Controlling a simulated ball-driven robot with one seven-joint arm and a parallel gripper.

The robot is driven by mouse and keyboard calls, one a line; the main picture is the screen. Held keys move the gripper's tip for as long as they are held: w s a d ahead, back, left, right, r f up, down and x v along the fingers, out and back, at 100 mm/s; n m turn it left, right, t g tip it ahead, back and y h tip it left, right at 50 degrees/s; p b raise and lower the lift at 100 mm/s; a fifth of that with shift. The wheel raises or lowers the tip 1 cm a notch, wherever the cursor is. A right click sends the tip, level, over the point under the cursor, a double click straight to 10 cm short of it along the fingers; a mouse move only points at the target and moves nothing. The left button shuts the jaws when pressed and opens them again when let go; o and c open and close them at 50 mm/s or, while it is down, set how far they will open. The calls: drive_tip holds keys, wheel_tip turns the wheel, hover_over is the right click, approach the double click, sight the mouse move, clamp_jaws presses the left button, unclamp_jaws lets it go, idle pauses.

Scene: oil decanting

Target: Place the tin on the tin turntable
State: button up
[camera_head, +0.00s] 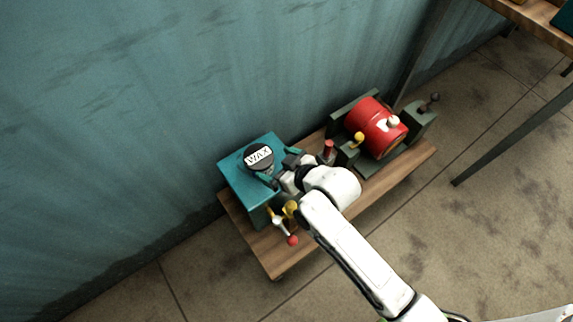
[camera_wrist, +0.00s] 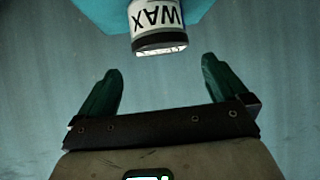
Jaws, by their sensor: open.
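The tin (camera_head: 259,157) is dark with a white label reading WAX. It is at the top of a teal box (camera_head: 236,178) on the low wooden bench. My gripper (camera_head: 276,167) is just right of the tin in the head view, its fingers pointing toward it. In the wrist view my gripper (camera_wrist: 160,75) is open and empty, with dark green fingers spread wide. The tin (camera_wrist: 156,20) is ahead, centred beyond the fingertips and apart from them. I cannot tell whether a turntable plate lies under the tin.
The wooden bench (camera_head: 262,243) stands along a teal wall. A red drum (camera_head: 375,127) in a green cradle is on its right. A lever with a red knob (camera_head: 292,240) sticks out by the box. A red-topped piece (camera_head: 328,149) stands behind my wrist.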

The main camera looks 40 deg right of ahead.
drive_tip(key=s+d+r+m+g+h, duration=0.1)
drive_tip(key=s+d+g, duration=0.2)
drive_tip(key=s, duration=0.8)
drive_tip(key=s+d+r+m+g+h, duration=0.1)
drive_tip(key=s+d+g, duration=0.3)
drive_tip(key=s+g, duration=0.3)
drive_tip(key=s, duration=0.5)
drive_tip(key=shift+m, duration=0.3)
